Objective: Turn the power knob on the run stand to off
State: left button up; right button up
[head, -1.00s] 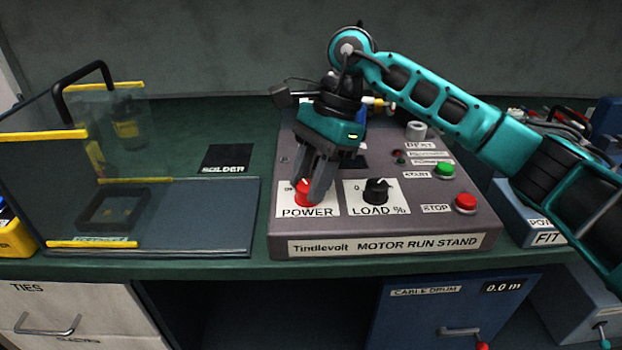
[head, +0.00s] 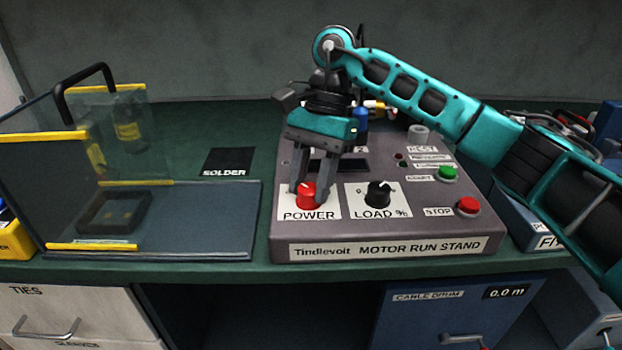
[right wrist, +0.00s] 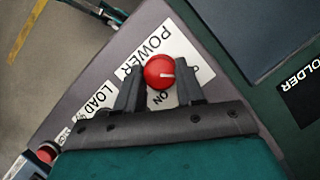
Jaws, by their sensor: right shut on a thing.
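The run stand (head: 385,232) is a grey sloped box on the bench. Its red power knob (head: 308,197) sits on the white POWER plate at front left. My right gripper (head: 310,190) reaches down from above, shut on the knob with one finger on each side. In the right wrist view, the red knob (right wrist: 160,72) lies between the fingertips. Its white pointer line points right, toward a label beginning with O that a finger partly hides. An ON label shows below the knob there.
The black load knob (head: 378,194) is close right of the fingers. The green start button (head: 447,173) and red stop button (head: 467,206) lie farther right. A clear-walled guard with a black handle (head: 82,72) stands left. Green bench around the SOLDER mat (head: 227,160) is free.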

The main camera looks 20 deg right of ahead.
jog(key=o, duration=1)
jog(key=shift+o, duration=0.2)
jog(key=p+v, duration=0.3)
jog(key=v, duration=1)
jog(key=shift+f, duration=0.1)
